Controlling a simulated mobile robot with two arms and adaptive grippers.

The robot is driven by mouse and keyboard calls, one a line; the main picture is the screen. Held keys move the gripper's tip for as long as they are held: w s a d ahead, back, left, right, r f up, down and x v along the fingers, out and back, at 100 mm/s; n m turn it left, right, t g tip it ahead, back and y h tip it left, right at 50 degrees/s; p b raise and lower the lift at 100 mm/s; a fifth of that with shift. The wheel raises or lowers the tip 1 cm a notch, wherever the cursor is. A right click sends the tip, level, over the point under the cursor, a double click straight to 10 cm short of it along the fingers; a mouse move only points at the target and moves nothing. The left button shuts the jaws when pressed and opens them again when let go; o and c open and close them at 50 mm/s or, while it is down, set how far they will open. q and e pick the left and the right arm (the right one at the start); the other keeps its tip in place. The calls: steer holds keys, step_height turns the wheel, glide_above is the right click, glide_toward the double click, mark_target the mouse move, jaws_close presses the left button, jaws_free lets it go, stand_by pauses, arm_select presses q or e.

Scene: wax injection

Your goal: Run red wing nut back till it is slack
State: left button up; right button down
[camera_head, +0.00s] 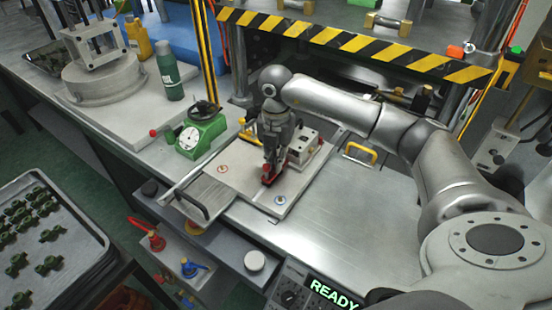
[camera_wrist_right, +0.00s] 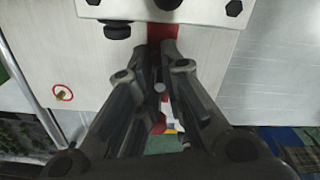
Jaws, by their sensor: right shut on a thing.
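My right gripper (camera_head: 271,168) reaches down over the pale plate (camera_head: 237,158) on the bench. It is shut on a red part, which I take to be the red wing nut (camera_head: 266,181); red shows right at its fingertips. In the right wrist view the two dark fingers of the gripper (camera_wrist_right: 161,55) close in, and red (camera_wrist_right: 159,33) shows between and beyond their tips. The fingers hide most of the nut, so its wings and thread cannot be made out. My left gripper is not in view.
A metal block with black knobs (camera_head: 303,146) stands close to my right gripper. A green dial gauge (camera_head: 200,132) and green bottle (camera_head: 168,72) stand to the left. A striped bar (camera_head: 340,40) crosses behind. Bare bench (camera_head: 340,215) lies to the right. A panel shows "READY" (camera_head: 333,292).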

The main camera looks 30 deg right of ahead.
steer(key=shift+n+b, duration=0.45)
steer(key=shift+n, duration=0.85)
steer(key=c, duration=1.5)
jaws_free()
steer(key=shift+o, duration=0.2)
step_height(320, 180, up, 12)
